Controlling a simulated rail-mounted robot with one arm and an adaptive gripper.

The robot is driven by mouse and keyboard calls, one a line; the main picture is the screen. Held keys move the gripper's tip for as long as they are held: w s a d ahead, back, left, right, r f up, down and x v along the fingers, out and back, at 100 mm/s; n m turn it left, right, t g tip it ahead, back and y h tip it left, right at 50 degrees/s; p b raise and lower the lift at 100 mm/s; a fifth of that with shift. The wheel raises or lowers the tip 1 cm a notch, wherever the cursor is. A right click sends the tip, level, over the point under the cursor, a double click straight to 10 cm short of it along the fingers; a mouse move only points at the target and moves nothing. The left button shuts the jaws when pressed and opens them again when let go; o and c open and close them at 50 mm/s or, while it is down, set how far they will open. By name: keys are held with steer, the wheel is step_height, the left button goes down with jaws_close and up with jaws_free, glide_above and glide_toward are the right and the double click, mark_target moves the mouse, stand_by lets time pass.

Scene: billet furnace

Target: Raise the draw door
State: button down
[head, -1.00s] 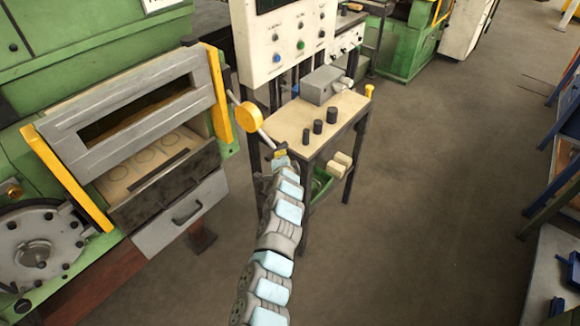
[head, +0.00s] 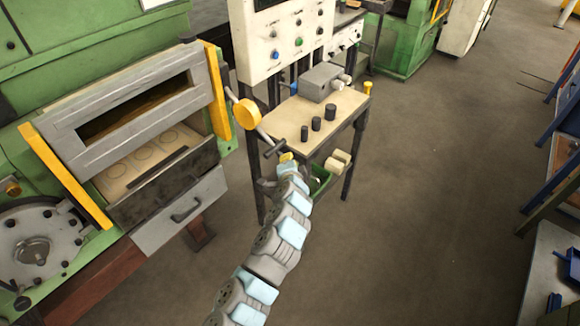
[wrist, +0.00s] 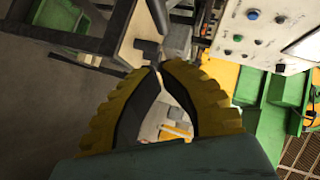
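The draw door (head: 140,105) is a grey slotted frame between two yellow rails on the green furnace front. Pale hearth with round marks shows below it. To its right, a lever with a yellow disc (head: 246,114) ends in a dark crossbar handle (head: 275,148). My gripper (head: 287,158) is just below and right of this handle in the head view. In the wrist view, the yellow-and-black fingertips (wrist: 157,69) come together with nothing seen between them. The dark handle (wrist: 147,49) appears just beyond the tips. I cannot tell whether they touch.
A bench (head: 345,108) with dark cylinders and a grey box stands right behind the handle. A white control panel (head: 285,40) rises behind it. A green bin (head: 320,180) sits under the bench. The floor to the right is open.

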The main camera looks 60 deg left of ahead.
steer(key=shift+v, duration=2.15)
steer(key=shift+w+d, duration=0.1)
